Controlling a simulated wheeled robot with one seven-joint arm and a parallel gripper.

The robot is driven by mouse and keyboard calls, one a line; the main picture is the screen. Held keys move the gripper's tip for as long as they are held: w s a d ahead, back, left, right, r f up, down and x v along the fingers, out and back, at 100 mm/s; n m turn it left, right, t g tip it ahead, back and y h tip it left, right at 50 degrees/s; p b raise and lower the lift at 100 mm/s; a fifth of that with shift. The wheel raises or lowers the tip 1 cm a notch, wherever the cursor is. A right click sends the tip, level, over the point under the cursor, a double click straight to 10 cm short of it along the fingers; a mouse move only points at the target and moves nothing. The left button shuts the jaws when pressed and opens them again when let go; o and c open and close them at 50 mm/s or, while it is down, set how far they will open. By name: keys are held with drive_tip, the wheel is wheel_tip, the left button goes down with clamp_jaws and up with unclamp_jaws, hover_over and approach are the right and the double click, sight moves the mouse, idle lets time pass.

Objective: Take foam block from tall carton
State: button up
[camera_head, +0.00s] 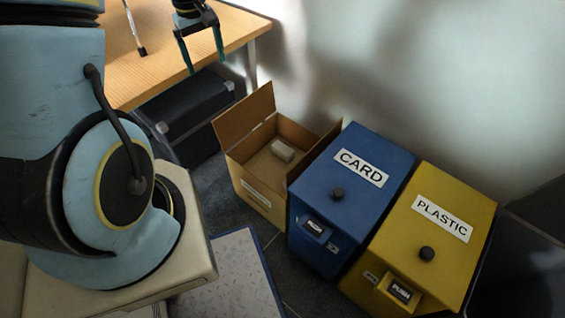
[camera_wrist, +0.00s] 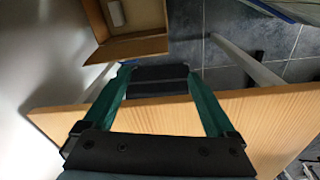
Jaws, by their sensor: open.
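The tall carton (camera_head: 262,201) is an open brown cardboard box on the floor, between a black case and the blue bin, with flaps raised. A pale foam block (camera_head: 282,151) lies inside it. My gripper (camera_head: 205,66) is above the wooden table's edge, up and to the left of the carton, with its fingers apart and nothing between them. In the wrist view the gripper (camera_wrist: 160,80) shows two green fingers over the table edge. Part of the carton (camera_wrist: 146,46) shows at the top of that view, with a small pale shape in it that I cannot name surely.
A wooden table (camera_head: 125,85) holds a slim pen-like tool (camera_head: 136,30). Beneath it is a black case (camera_head: 190,115). Right of the carton stand a blue CARD bin (camera_head: 325,215) and a yellow PLASTIC bin (camera_head: 400,255). A wall is behind.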

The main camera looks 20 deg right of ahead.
drive_tip(key=w+d+f+n+b, duration=0.15)
drive_tip(key=d+f+b, duration=0.4)
drive_tip(key=f, duration=0.55)
drive_tip(key=w+d+f+b, duration=0.2)
drive_tip(key=d+f+b, duration=0.4)
drive_tip(key=f, duration=0.5)
drive_tip(key=n+y+b, duration=0.1)
drive_tip(key=b, duration=0.6)
approach(283, 148)
drive_tip(key=shift+t, duration=0.3)
wheel_tip(283, 148, down, 5)
drive_tip(key=shift+d+f+b, duration=0.15)
drive_tip(key=shift+b, duration=0.6)
drive_tip(key=f, duration=0.1)
drive_tip(key=f+b, duration=0.1)
drive_tip(key=f, duration=0.1)
drive_tip(key=f+b, duration=0.1)
drive_tip(key=f, duration=0.1)
drive_tip(key=shift+w+a, duration=0.3)
drive_tip(key=shift+a, duration=0.05)
drive_tip(key=c, duration=1.4)
drive_tip(key=shift+r, duration=0.1)
